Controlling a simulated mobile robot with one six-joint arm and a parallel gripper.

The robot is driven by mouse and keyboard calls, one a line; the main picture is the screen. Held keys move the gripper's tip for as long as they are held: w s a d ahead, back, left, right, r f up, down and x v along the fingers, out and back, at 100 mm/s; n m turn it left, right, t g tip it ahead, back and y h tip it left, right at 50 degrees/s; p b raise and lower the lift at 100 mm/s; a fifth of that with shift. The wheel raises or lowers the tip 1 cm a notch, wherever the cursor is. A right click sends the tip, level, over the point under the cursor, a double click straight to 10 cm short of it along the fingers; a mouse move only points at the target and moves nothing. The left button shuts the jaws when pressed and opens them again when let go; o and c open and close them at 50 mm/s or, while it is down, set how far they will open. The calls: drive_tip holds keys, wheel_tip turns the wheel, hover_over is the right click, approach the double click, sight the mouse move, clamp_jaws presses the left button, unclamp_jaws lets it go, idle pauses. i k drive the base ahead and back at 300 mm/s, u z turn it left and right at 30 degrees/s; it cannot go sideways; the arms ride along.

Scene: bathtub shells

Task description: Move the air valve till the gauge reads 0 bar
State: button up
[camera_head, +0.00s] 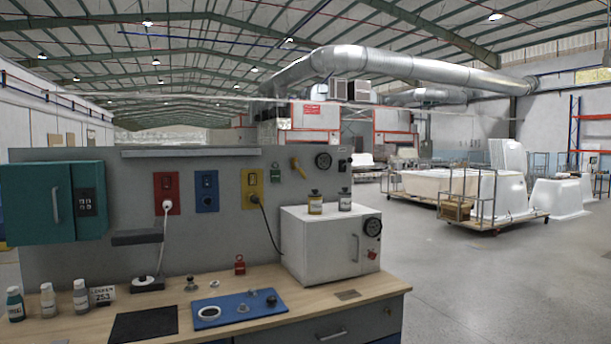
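A round black gauge (323,160) sits on the panel just right of the lever. Its needle and numbers are too small to read. My gripper does not show in this view.
A white cabinet (320,247) with a round dial (372,227) stands on the wooden bench (250,285) below the lever, with two small bottles (315,204) on top. A teal locker (45,205) hangs at left. Open floor (480,290) lies right of the bench.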

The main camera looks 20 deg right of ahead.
sight(300, 169)
drive_tip(key=k, duration=0.4)
drive_tip(key=z, duration=0.65)
drive_tip(key=i, duration=2.15)
drive_tip(key=u, duration=0.15)
